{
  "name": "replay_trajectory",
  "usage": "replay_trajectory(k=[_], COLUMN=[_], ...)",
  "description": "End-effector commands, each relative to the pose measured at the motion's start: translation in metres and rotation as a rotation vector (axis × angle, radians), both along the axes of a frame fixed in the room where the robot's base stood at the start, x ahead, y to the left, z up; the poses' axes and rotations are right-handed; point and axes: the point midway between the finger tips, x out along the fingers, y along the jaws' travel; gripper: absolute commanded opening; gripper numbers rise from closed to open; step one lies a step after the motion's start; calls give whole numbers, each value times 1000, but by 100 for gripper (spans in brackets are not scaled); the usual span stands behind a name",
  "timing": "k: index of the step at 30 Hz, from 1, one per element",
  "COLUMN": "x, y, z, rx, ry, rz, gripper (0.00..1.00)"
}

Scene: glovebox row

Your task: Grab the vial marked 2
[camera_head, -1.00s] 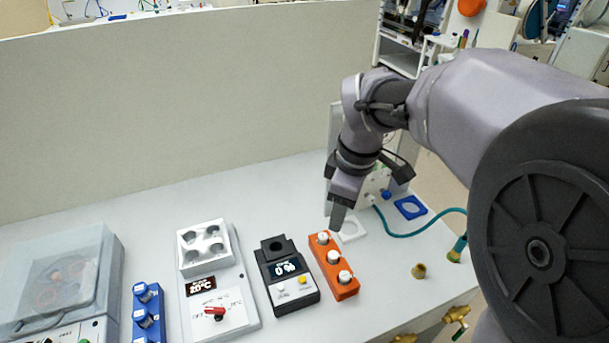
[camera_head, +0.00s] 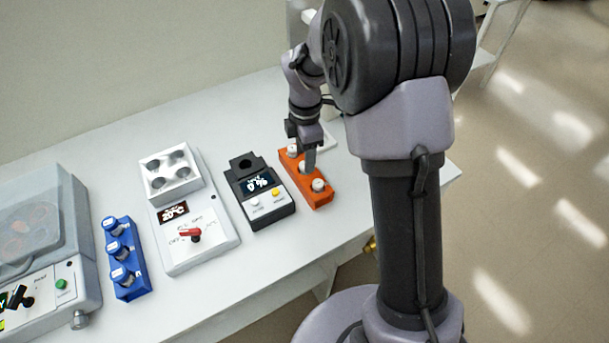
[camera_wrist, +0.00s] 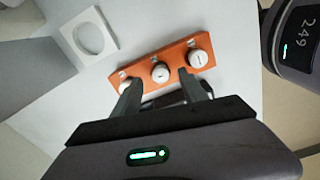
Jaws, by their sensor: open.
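An orange rack (camera_head: 317,198) stands on the bench with white-capped vials in a row; it also shows in the wrist view (camera_wrist: 150,59). The wrist view shows three caps: the left vial (camera_wrist: 126,84), the middle vial (camera_wrist: 160,72) and the right vial (camera_wrist: 198,58). Their cap marks are too small to read surely, so I cannot tell which is 2. My gripper (camera_wrist: 159,80) is open and empty, its fingers pointing at the rack on either side of the middle vial in the picture. In the head view my gripper (camera_head: 309,164) partly hides the middle of the rack.
A black device with a display (camera_head: 258,192) stands just left of the rack. Further left are a white heater block (camera_head: 203,240), a blue vial rack (camera_head: 127,278) and a lidded machine (camera_head: 38,235). A white square holder with a round hole (camera_wrist: 73,48) lies beyond the orange rack.

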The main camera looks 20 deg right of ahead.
Motion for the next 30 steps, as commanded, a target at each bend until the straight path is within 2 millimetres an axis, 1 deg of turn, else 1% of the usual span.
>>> replay_trajectory(k=[1, 3, 9, 11, 15, 17, 24, 26, 29, 30], x=[-2, -1, -1, -1, -1, -1, -1, -1, 0, 0], y=[0, 0, 0, 0, 0, 0, 0, 0, 0, 0], z=[-17, -28, -26, -26, -26, -26, -26, -23, -2, 10], rx=[0, 0, 0, 0, 0, 0, 0, 0, 0, 0], ry=[2, 1, -1, -1, 0, 0, 0, -1, -2, -3], rz=[1, 0, -1, -1, -1, -1, -1, -1, 0, -1], gripper=[51, 51, 51, 39, 11, 0, 0, 0, 0, 0])
